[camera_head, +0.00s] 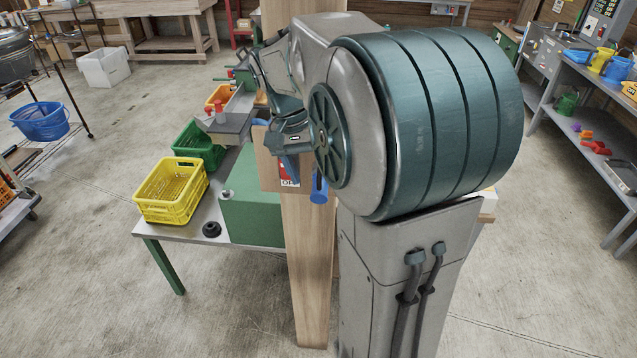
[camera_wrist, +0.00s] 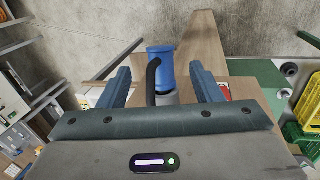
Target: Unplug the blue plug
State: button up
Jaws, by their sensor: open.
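The blue plug (camera_wrist: 161,66) shows in the wrist view as a blue cylinder with a grey part (camera_wrist: 168,98) below it and a black curved cord (camera_wrist: 152,82) in front. My gripper (camera_wrist: 160,68) is open. Its two blue fingers stand on either side of the plug, with a visible gap on each side. In the head view, a blue piece (camera_head: 319,188) that looks like the plug shows at the wooden post (camera_head: 308,260), beside my arm. My gripper (camera_head: 291,167) is mostly hidden there behind my arm and wrist.
A wooden board on the post carries a red and white sign (camera_head: 287,176). Behind the post, a workbench holds a yellow crate (camera_head: 172,190), a green crate (camera_head: 200,145) and a green block (camera_head: 252,212). Shelves stand at the right. The floor at left front is clear.

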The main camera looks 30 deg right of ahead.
aim_at(317, 192)
jog(key=shift+x, duration=2.4)
grip_shut()
jog(key=shift+s+a, duration=0.35)
jog(key=shift+s, duration=0.05)
